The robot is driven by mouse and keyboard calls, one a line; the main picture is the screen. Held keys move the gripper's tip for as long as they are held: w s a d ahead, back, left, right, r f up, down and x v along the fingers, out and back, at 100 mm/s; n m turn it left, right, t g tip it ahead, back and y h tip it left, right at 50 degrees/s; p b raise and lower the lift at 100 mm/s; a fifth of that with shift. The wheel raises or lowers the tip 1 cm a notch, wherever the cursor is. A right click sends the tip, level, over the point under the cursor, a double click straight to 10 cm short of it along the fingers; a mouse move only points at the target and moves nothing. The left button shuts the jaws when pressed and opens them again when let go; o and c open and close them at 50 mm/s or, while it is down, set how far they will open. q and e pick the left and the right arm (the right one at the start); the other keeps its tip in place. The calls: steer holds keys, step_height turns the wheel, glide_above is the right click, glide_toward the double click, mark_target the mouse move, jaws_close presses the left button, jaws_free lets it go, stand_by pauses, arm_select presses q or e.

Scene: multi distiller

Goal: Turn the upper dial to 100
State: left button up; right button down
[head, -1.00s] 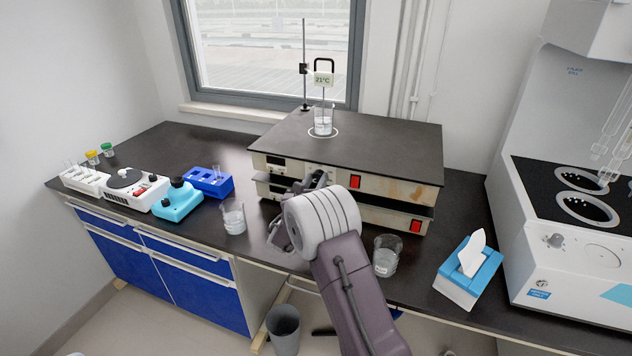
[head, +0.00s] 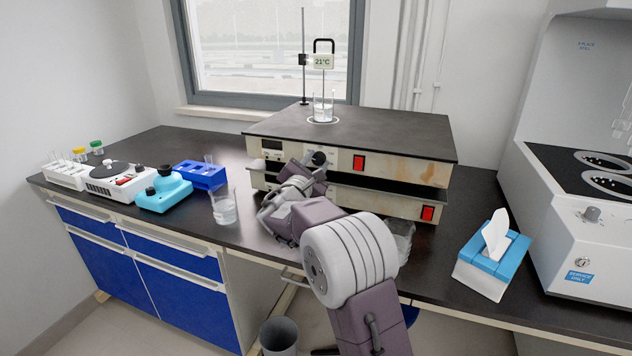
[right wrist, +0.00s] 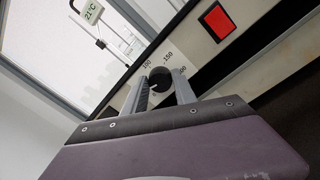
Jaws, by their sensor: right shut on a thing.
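Two hot plate units stand stacked on the bench. The upper unit (head: 405,168) has a black round dial (head: 318,158) on its front, left of a red switch (head: 358,162). In the right wrist view the dial (right wrist: 160,78) sits between my fingertips, with scale marks 100 and 150 and a partly covered mark around it. I cannot tell which mark it points at. My right gripper (right wrist: 162,88) is shut on the dial; it also shows in the head view (head: 318,170). My left gripper is not in view. The lower unit's dial is hidden by my arm.
A beaker (head: 323,112) stands on the upper plate, under a 21°C thermometer (head: 323,62). Another beaker (head: 224,208) stands left of my arm. A beaker (head: 403,240) is partly behind my arm. A tissue box (head: 490,265) stands at right.

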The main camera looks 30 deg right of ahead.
steer(key=m+b, duration=0.3)
steer(key=b, duration=0.1)
steer(key=m+b, duration=0.3)
steer(key=b, duration=0.1)
steer(key=f+m+b, duration=0.1)
steer(key=m+b, duration=0.2)
steer(key=b, duration=0.1)
steer(key=shift+m+g+h, duration=0.3)
steer(key=shift+m+h, duration=0.1)
steer(key=m+b, duration=0.1)
steer(key=m, duration=0.1)
steer(key=shift+r+m+b, duration=0.1)
steer(key=shift+m+b, duration=0.2)
steer(key=shift+b, duration=0.1)
steer(key=shift+r+m+b, duration=0.15)
steer(key=shift+m+b, duration=0.7)
steer(key=shift+m, duration=0.65)
steer(key=c, duration=1)
jaws_free()
steer(key=shift+a, duration=0.1)
